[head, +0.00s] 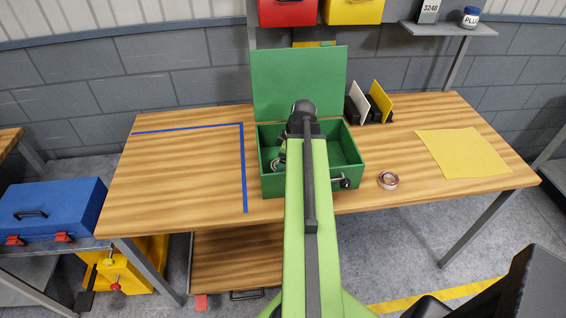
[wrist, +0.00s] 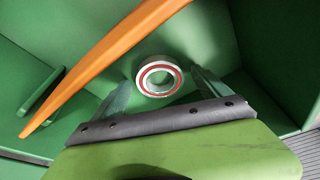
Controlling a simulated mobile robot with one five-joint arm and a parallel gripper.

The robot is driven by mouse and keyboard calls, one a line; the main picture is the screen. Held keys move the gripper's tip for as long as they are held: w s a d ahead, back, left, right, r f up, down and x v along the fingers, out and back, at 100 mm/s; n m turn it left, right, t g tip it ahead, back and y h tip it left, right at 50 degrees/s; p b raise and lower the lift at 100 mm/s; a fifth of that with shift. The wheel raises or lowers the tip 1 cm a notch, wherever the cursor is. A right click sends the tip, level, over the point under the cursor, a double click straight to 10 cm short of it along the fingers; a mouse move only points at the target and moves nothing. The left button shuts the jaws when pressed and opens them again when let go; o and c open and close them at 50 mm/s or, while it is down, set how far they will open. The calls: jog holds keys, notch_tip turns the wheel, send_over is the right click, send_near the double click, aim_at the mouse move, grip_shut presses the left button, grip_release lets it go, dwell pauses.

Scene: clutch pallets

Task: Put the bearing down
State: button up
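A bearing, a pale metal ring with a red seal (wrist: 147,82), shows in the wrist view inside the open green box (wrist: 225,40). My gripper (wrist: 160,82) has its two fingers apart, one on each side of the bearing. A narrow gap shows between each fingertip and the ring, so the gripper looks open. The bearing appears to rest against the box's inner surface. In the head view, the green box (head: 349,181) stands on the table with its lid up, and my arm reaches over it, hiding most of the gripper and the bearing.
A long orange thing (wrist: 100,70) crosses the wrist view left of the bearing. A second metal ring (head: 388,180) lies right of the box. A yellow sheet (head: 463,152) lies at the right. Upright plates (head: 380,101) stand behind. The blue-taped area (head: 185,165) at the left is clear.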

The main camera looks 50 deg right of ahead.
jog(key=p+v, duration=1.2)
jog(key=shift+r, duration=0.2)
